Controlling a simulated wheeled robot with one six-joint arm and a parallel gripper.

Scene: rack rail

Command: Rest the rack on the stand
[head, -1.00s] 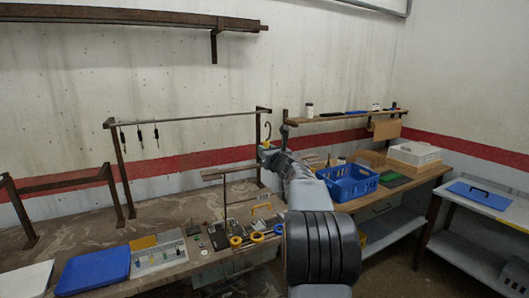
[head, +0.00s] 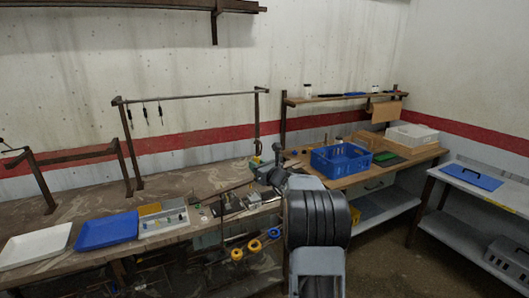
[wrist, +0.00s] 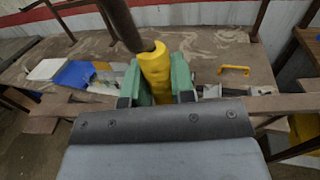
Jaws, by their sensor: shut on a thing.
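My gripper (wrist: 157,88) has its green jaws shut on a yellow grip (wrist: 154,64), with a dark bar rising from it in the wrist view. In the head view my gripper (head: 266,166) is over the bench's right part, and my arm hides much of the held thing. Coloured rings (head: 255,245) show below, before the bench edge. A low brown frame (head: 75,155) with uprights stands on the bench at the left and may be the stand.
A tall frame with a rail (head: 190,96) and several hanging black items stands behind. A blue tray (head: 106,231), a white tray (head: 36,244) and a parts box (head: 163,220) line the bench front. A blue crate (head: 340,160) is on the right bench. The bench's middle is mostly clear.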

